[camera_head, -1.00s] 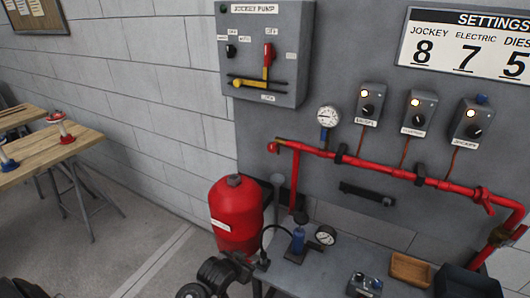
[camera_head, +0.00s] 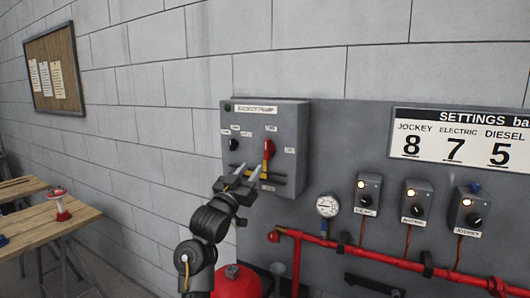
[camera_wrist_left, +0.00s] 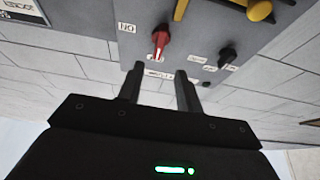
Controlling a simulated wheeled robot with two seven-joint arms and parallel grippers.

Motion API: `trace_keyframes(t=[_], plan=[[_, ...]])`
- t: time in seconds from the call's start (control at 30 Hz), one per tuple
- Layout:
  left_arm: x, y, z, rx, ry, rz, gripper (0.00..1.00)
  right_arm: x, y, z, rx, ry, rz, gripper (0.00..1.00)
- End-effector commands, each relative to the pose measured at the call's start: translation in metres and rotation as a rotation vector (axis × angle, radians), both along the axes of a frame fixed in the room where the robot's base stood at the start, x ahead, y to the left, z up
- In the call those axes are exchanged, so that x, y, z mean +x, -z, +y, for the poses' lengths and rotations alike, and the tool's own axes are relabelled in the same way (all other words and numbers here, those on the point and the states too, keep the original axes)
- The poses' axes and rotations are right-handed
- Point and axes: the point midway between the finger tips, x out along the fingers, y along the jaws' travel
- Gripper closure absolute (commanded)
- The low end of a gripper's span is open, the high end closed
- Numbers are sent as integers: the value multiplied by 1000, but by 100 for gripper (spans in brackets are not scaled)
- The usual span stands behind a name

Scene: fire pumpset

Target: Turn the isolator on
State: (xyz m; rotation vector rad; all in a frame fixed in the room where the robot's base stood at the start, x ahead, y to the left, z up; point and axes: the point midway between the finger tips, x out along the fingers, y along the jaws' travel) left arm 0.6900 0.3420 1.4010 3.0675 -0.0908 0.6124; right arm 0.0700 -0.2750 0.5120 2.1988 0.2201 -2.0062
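The grey jockey pump box (camera_head: 300,120) hangs on the wall panel. Its red isolator handle (camera_head: 268,149) points up towards the label above it, with the ON label (camera_head: 290,150) to its right. My left gripper (camera_head: 249,169) is open, its fingertips just below and left of the red handle. In the left wrist view, seen upside down, the red handle (camera_wrist_left: 160,42) shows beyond the gap between the open fingers (camera_wrist_left: 159,72), and nothing is held. A yellow handle (camera_wrist_left: 260,10) shows at the top right there. My right gripper is not in view.
A small black knob (camera_head: 234,145) sits left of the red handle on the box. A gauge (camera_head: 327,206), a red pipe (camera_head: 390,261) and several control boxes lie to the right. A red tank (camera_head: 238,282) stands below my left arm.

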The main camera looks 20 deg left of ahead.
Motion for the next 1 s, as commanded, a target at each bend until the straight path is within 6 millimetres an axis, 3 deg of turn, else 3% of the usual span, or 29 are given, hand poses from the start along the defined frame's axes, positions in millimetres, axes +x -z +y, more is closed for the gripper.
trace_keyframes(t=[0.53, 0.7, 1.0], plan=[[82, -37, -5, -2, 1, 3, 65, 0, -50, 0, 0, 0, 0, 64], [94, -40, -6, 0, 1, 2, 65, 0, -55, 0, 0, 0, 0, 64], [96, -39, -6, 0, 0, 2, 65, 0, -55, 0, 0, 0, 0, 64]])
